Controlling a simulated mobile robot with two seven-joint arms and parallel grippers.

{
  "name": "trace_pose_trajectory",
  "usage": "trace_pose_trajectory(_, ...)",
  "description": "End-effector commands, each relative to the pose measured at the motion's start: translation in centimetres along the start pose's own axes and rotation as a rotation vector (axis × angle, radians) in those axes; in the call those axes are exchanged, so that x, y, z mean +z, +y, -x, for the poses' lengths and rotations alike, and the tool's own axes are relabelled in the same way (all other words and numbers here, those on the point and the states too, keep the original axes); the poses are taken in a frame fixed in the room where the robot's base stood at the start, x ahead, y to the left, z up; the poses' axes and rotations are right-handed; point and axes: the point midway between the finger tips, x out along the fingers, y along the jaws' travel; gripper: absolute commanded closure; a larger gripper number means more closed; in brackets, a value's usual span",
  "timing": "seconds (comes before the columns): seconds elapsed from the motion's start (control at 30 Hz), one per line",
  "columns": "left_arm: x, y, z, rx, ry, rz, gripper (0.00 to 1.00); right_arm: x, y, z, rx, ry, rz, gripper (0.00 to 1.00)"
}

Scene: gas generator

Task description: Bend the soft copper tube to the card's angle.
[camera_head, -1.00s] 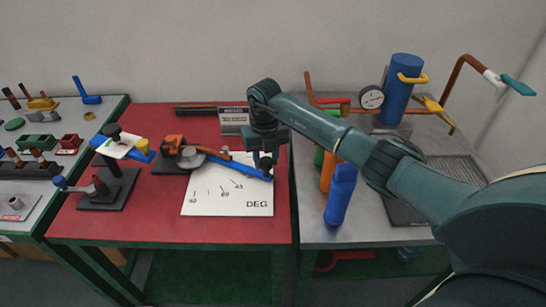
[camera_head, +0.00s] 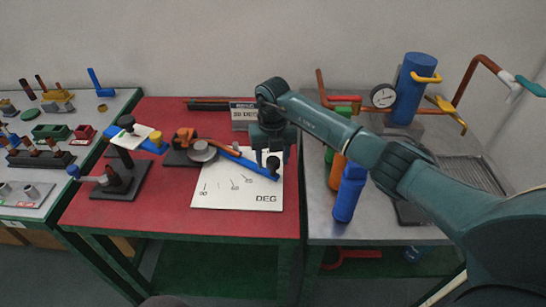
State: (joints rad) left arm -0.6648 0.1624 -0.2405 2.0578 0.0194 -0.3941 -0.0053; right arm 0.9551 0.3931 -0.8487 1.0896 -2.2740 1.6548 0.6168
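The tube bender (camera_head: 203,150) sits on the red table, with an orange clamp, a grey round former and a long blue handle (camera_head: 250,165) pointing right and toward me. A short stretch of the copper tube (camera_head: 228,150) shows beside the former, along the handle; it looks nearly straight. The white angle card (camera_head: 238,197) marked DEG lies under the handle. A small sign (camera_head: 243,113) stands behind; its text is too small to read surely. My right gripper (camera_head: 272,160) points down over the handle's dark end knob, fingers apart with gaps showing around the knob. My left gripper is out of view.
A black-based stand (camera_head: 121,180) with a lever is left of the bender. Dark and copper rods (camera_head: 205,104) lie at the back. The grey right table holds a blue bottle (camera_head: 348,195), a gauge (camera_head: 383,96) and a blue cylinder (camera_head: 413,90). The red table's front strip is clear.

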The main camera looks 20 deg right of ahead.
Motion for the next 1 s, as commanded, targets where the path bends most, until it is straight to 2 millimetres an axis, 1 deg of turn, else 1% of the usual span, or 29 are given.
trace_pose_trajectory(0.27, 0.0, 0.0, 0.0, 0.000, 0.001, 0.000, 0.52, 0.0, -0.1, 0.0, -0.001, -0.001, -0.001, 0.44)
trace_pose_trajectory(0.37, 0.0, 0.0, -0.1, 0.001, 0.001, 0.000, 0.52, 0.1, -0.1, 0.6, -0.001, -0.003, -0.002, 0.44)
trace_pose_trajectory(0.47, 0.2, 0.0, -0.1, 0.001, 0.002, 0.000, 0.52, 0.2, -0.1, 2.1, -0.001, -0.006, -0.002, 0.44)
trace_pose_trajectory(0.8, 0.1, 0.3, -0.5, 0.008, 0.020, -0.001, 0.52, 0.1, 0.0, 9.5, -0.001, -0.005, -0.001, 0.44)
trace_pose_trajectory(0.9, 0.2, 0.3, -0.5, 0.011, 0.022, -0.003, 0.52, 0.1, 0.0, 11.1, -0.001, -0.004, 0.000, 0.44)
trace_pose_trajectory(1.0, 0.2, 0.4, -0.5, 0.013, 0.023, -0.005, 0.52, 0.1, 0.0, 12.3, -0.002, -0.002, -0.001, 0.44)
